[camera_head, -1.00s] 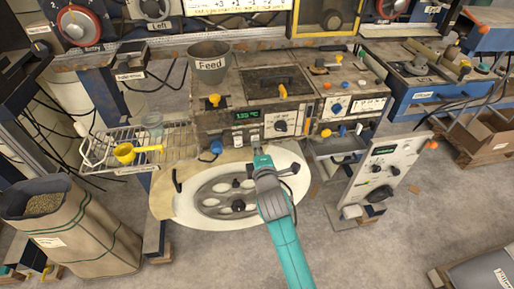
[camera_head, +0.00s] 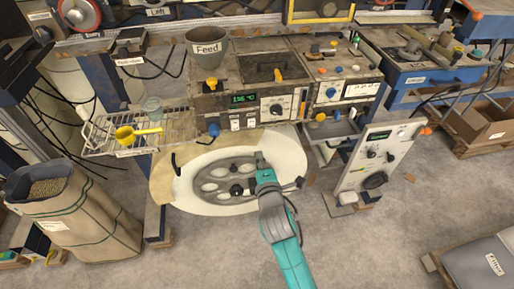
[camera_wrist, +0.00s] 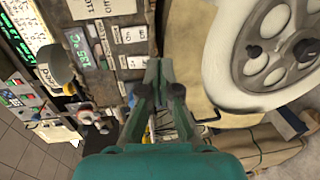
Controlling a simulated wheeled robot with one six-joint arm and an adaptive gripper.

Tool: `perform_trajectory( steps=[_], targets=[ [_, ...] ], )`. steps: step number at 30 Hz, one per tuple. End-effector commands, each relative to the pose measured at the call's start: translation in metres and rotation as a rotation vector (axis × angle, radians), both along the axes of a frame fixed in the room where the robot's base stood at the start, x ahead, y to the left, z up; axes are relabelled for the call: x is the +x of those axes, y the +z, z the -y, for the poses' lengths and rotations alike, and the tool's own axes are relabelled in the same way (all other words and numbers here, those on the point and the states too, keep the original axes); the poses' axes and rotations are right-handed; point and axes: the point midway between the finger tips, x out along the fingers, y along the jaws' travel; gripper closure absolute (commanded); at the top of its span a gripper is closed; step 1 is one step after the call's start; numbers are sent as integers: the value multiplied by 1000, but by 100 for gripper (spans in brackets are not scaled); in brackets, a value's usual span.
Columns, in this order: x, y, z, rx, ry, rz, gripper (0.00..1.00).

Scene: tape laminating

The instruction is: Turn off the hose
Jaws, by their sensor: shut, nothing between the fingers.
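My gripper (camera_head: 260,157) is shut and empty, above the far rim of the white-edged round wheel (camera_head: 184,190) and in front of the machine's front panel (camera_head: 235,112). In the wrist view my gripper's fingertips (camera_wrist: 158,64) are together, pointing toward the panel's lower edge beside labelled switches (camera_wrist: 128,36). A blue knob (camera_head: 213,129) sits low on the machine's left front, left of my gripper and apart from it. I cannot make out a hose or tell which control belongs to it.
A wire rack (camera_head: 100,136) with a yellow scoop (camera_head: 125,134) and a clear cup (camera_head: 152,107) is at left. A grain sack (camera_head: 85,215) stands below it. A white control box (camera_head: 378,158) stands at right. The Feed funnel (camera_head: 207,46) is on top.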

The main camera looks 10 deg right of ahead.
Motion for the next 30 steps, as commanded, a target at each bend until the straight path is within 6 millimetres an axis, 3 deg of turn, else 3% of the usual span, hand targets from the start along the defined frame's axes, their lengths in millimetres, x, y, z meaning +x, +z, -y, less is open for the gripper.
perform_trajectory(
  steps=[3, 9, 30],
  targets=[
    [-17, -3, -1, -2, 1, -2, 100],
    [-32, -5, 0, -1, 1, 0, 100],
    [-37, -8, 1, 8, 1, -3, 100]
  ],
)
